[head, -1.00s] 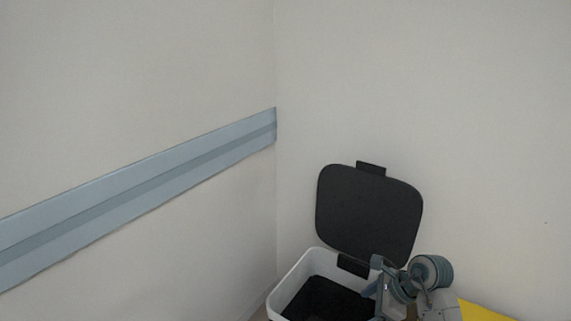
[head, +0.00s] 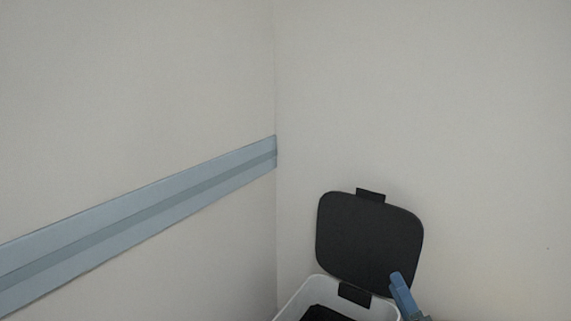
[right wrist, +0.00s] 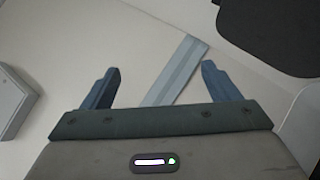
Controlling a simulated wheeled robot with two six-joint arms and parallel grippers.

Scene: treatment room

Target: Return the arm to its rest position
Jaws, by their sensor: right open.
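My right gripper (right wrist: 160,85) shows in the right wrist view with its two blue fingers spread apart and nothing between them. In the head view only part of my right gripper (head: 404,292) shows at the bottom edge, in front of the right side of the open bin. The rest of that arm is out of the picture. My left gripper is in neither view.
A white bin (head: 298,300) with a dark inside stands in the corner, its black lid (head: 365,240) raised against the wall. A blue-grey rail (head: 140,220) runs along the left wall. The black lid also shows in the right wrist view (right wrist: 270,35).

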